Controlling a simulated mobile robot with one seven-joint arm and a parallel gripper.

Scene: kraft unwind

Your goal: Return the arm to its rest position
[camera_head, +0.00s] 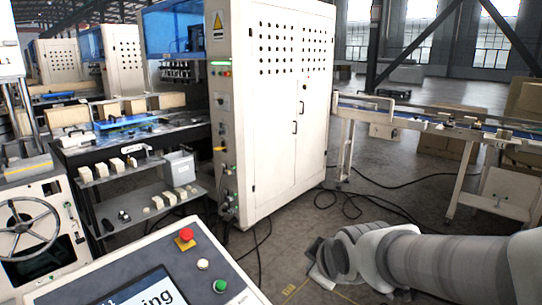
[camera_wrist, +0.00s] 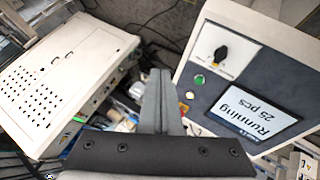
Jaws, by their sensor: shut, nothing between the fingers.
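My arm (camera_head: 430,262) is grey and white. It reaches in from the lower right of the head view, low over the floor. In the wrist view my gripper (camera_wrist: 160,76) points up the picture, its two grey fingers together with nothing between them. A control panel (camera_wrist: 215,82) is right of the fingers in the wrist view, with a screen reading "Running 25 pcs" (camera_wrist: 253,112), a black knob (camera_wrist: 220,53) and a green button (camera_wrist: 199,80). In the head view my gripper's fingers cannot be made out clearly.
A tall white cabinet (camera_head: 275,110) stands mid-view, with cables (camera_head: 375,205) on the floor to its right. A conveyor (camera_head: 440,122) runs at the right. A red stop button (camera_head: 186,234) is on the panel in front. A shelf cart (camera_head: 140,190) stands left.

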